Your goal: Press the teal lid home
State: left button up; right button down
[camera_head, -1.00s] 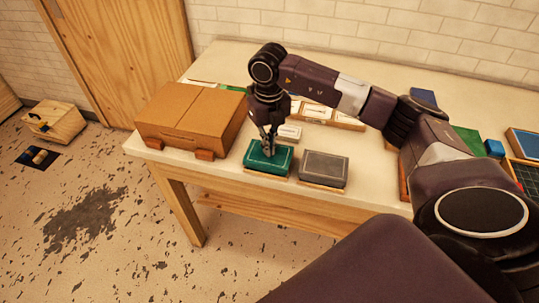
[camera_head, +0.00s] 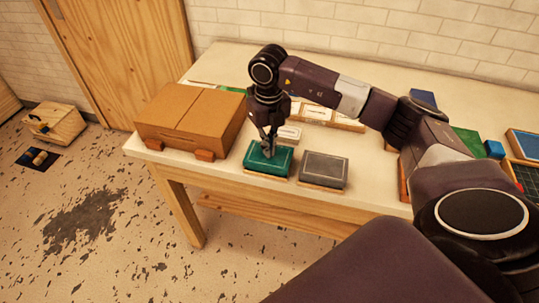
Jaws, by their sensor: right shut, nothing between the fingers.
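The teal lid (camera_head: 278,165) sits on a low box near the table's front edge, with a thin light wooden strip of the box showing below it. My right gripper (camera_head: 268,154) is shut and empty. It points down with its fingertips at the lid's top, left of its middle; they appear to touch it. I cannot tell whether the lid is fully seated. My left gripper is not in view.
A grey-lidded box (camera_head: 324,168) stands close to the right of the teal one. A large brown cardboard box (camera_head: 185,115) stands to the left. A small white box (camera_head: 289,134) and a wooden tray (camera_head: 345,124) lie behind. The table (camera_head: 380,190) has bare room at its front right.

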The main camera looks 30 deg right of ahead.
jog(key=shift+s+a+f, duration=0.1)
jog(key=shift+s+f, duration=0.1)
jog(key=shift+w+r+p, duration=0.2)
jog(key=shift+r+p, duration=0.55)
jog(key=shift+r, duration=0.2)
notch_tip(320, 180, up, 6)
jog(key=p, duration=0.3)
jog(key=shift+r+p, duration=0.15)
jog(key=shift+p, duration=0.2)
